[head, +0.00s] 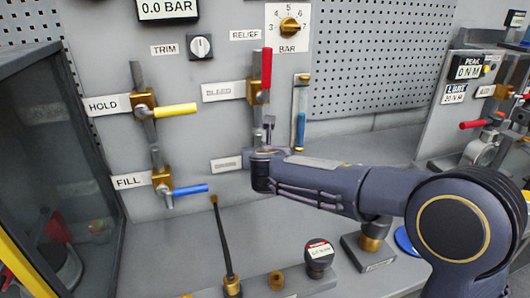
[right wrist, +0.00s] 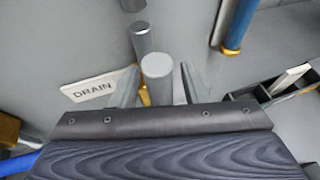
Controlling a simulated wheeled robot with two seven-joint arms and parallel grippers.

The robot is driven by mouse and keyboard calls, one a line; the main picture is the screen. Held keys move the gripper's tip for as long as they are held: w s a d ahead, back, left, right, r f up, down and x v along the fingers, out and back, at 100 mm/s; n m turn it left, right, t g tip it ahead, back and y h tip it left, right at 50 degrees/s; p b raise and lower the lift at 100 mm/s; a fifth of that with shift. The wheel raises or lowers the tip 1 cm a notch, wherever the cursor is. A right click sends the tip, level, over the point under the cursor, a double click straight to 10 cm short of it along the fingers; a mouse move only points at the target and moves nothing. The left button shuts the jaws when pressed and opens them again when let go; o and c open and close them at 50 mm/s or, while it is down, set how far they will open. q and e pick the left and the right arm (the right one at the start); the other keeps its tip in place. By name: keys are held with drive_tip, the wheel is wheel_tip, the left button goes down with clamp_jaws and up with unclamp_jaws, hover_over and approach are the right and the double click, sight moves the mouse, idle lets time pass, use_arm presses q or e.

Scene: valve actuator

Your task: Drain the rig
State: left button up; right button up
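The DRAIN label (right wrist: 93,90) is on the panel in the right wrist view; its text is blurred in the head view (head: 226,164). Beside it, a grey round-ended handle (right wrist: 158,72) points toward the camera, with a bit of brass valve body (right wrist: 145,97) behind it. My right gripper (right wrist: 160,85) has one finger on each side of this handle. Narrow gaps seem to show, so it looks open around it. In the head view my right gripper (head: 264,148) covers the drain valve. The pressure display (head: 167,9) reads 0.0 BAR. My left gripper is not in view.
Left of my gripper are the yellow-handled HOLD valve (head: 175,110) and blue-handled FILL valve (head: 190,190). The red-handled bleed valve (head: 266,70) is just above, with a blue sight tube (head: 300,115) to the right. A black hose (head: 223,240) stands on the bench below.

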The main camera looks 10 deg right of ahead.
drive_tip(key=v, duration=0.7)
drive_tip(key=shift+s+r+b, duration=0.2)
drive_tip(key=shift+s+b, duration=0.1)
drive_tip(key=shift+s, duration=0.05)
drive_tip(key=s+d+f+m+g, duration=0.3)
drive_tip(key=s+d+f+m, duration=0.1)
drive_tip(key=s+d+m, duration=0.35)
drive_tip(key=s+d+f+m+g, duration=0.25)
drive_tip(key=s+d+m, duration=0.35)
drive_tip(key=d+m, duration=0.3)
drive_tip(key=s+a+f+m+g+y, duration=0.1)
drive_tip(key=s+f+m, duration=0.3)
drive_tip(key=s+m, duration=0.5)
drive_tip(key=s+a+f+m+g+y, duration=0.1)
drive_tip(key=s+f+m+y, duration=0.2)
drive_tip(key=s+m, duration=0.7)
drive_tip(key=shift+s+a+f+m+y, duration=0.2)
drive_tip(key=shift+f+m+y, duration=0.25)
drive_tip(key=shift+m, duration=0.3)
